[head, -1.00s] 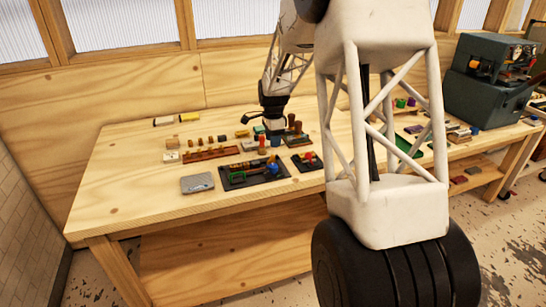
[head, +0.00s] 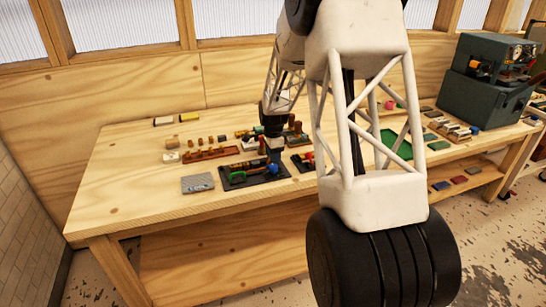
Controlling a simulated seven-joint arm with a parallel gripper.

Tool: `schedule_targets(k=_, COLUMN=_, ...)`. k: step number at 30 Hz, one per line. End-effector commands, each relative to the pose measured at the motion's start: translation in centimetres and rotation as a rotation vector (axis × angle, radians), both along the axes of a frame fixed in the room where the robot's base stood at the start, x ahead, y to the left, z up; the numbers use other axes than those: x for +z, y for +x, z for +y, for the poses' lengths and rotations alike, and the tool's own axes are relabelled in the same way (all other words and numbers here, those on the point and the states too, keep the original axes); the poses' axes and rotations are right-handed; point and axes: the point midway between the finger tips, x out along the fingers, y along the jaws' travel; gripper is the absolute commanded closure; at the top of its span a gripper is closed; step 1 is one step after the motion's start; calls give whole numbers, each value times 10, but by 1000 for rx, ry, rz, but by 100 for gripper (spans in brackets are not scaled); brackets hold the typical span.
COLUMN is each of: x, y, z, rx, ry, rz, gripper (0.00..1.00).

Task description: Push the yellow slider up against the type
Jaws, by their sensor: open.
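A dark fixture (head: 232,184) lies on the wooden table, with a green handle (head: 238,177) at its left and a blue knob (head: 271,169) at its right. An orange-brown bar runs between them. I cannot make out a yellow slider or the type on it at this size. My gripper (head: 273,157) points down over the right end of the fixture, close to the blue knob. Its fingers are too small to see clearly, and it appears to hold nothing. I cannot tell whether it touches the fixture.
A grey plate (head: 197,184) lies left of the fixture. A brown rack (head: 210,154) stands behind it. A second dark fixture with a red part (head: 307,160) is close on the right. A yellow block (head: 189,117) lies at the back. The table's front left is clear.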

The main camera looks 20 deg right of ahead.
Motion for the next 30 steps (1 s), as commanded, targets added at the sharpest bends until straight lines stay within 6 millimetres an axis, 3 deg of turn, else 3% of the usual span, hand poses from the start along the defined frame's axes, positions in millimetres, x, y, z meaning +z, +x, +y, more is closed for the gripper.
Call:
schedule_targets(k=11, x=-5, y=0, z=0, rx=0, ry=0, rz=0, gripper=56)
schedule_targets(k=12, x=-5, y=0, z=0, rx=0, ry=0, rz=0, gripper=58)
schedule_targets(k=20, x=-5, y=0, z=0, rx=0, ry=0, rz=0, gripper=98)
schedule_targets(k=26, x=-5, y=0, z=2, rx=0, ry=0, rz=0, gripper=100)
schedule_targets(k=30, x=-4, y=1, z=15, rx=2, ry=0, rz=-2, gripper=100)
